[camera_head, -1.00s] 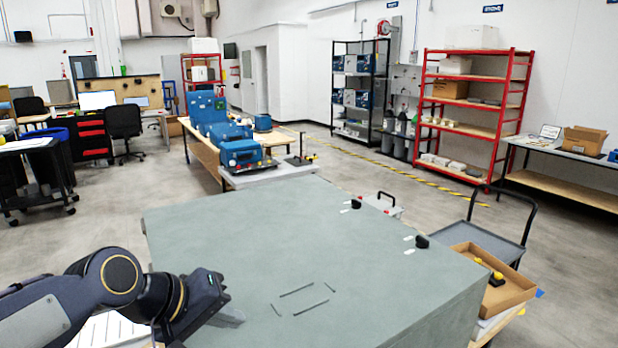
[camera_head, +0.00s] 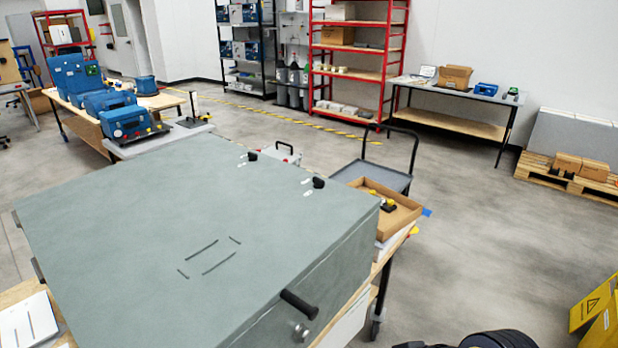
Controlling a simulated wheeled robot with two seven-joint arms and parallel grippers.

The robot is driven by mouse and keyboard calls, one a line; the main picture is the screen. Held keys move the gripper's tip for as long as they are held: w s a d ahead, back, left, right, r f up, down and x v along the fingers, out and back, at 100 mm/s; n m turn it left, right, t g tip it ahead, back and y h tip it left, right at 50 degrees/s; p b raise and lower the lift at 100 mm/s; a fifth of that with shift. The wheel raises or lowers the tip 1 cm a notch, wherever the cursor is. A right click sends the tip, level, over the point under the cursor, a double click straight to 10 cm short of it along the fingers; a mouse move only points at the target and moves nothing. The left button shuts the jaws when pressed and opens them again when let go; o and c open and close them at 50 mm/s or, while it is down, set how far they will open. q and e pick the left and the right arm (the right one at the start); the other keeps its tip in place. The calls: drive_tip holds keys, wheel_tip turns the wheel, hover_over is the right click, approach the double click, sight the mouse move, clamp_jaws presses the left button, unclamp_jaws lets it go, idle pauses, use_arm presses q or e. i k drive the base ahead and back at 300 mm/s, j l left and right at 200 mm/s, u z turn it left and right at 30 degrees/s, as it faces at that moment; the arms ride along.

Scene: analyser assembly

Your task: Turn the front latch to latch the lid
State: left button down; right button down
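A large grey-green box with a flat closed lid (camera_head: 150,215) fills the lower left and middle. Two black turn knobs with white marks sit along the lid's right edge, a farther knob (camera_head: 252,156) and a nearer knob (camera_head: 318,183). A black bar handle (camera_head: 299,303) projects from the near right side, with a round silver fitting (camera_head: 301,332) below it. I cannot tell which fitting is the front latch or whether it is turned. Neither gripper is in view. Dark rounded parts at the bottom right edge look like my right arm.
A cart (camera_head: 380,176) and a cardboard tray (camera_head: 400,216) with black and yellow parts stand beyond the box's right side. Yellow signs (camera_head: 598,310) stand at the lower right. The floor between is clear. A bench with blue devices (camera_head: 118,112) is behind.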

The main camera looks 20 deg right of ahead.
sight(319, 183)
drive_tip(key=k, duration=0.25)
drive_tip(key=k+u, duration=0.15)
drive_tip(key=u, duration=0.25)
drive_tip(key=k+u, duration=0.1)
drive_tip(key=u, duration=0.25)
drive_tip(key=k+j+u, duration=0.15)
drive_tip(key=u, duration=0.25)
drive_tip(key=l+u, duration=0.2)
drive_tip(key=l, duration=1.05)
drive_tip(key=l+u, duration=0.15)
drive_tip(key=l, duration=1.05)
drive_tip(key=i+l, duration=0.1)
drive_tip(key=l, duration=0.25)
drive_tip(key=i+l, duration=0.1)
drive_tip(key=l, duration=0.25)
drive_tip(key=i+l, duration=0.15)
drive_tip(key=l, duration=0.2)
